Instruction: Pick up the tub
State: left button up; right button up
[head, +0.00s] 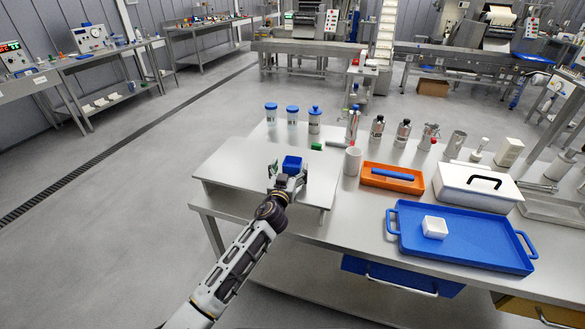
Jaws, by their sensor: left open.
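A small blue block-shaped tub (292,164) stands on the raised pale board (235,168) at the left end of the steel table. My left gripper (288,172) is at this tub, with its fingers apart on either side of it. The gripper is open; whether a finger touches the tub I cannot tell. The gripper hides the tub's lower part. A small white square tub (434,227) sits on the blue tray (463,254) at the right. My right gripper is not in view.
Blue-capped jars (292,115), metal bottles (377,128) and a white cup (352,161) stand behind and right of the board. An orange tray (391,187) holds a blue bar. A white lidded box (476,188) stands beyond the blue tray. The board's left part is clear.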

pick_arm(q)
jog(key=c, duration=0.9)
jog(key=shift+c, duration=0.6)
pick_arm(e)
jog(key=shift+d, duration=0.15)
pick_arm(q)
jog(key=shift+a, duration=0.1)
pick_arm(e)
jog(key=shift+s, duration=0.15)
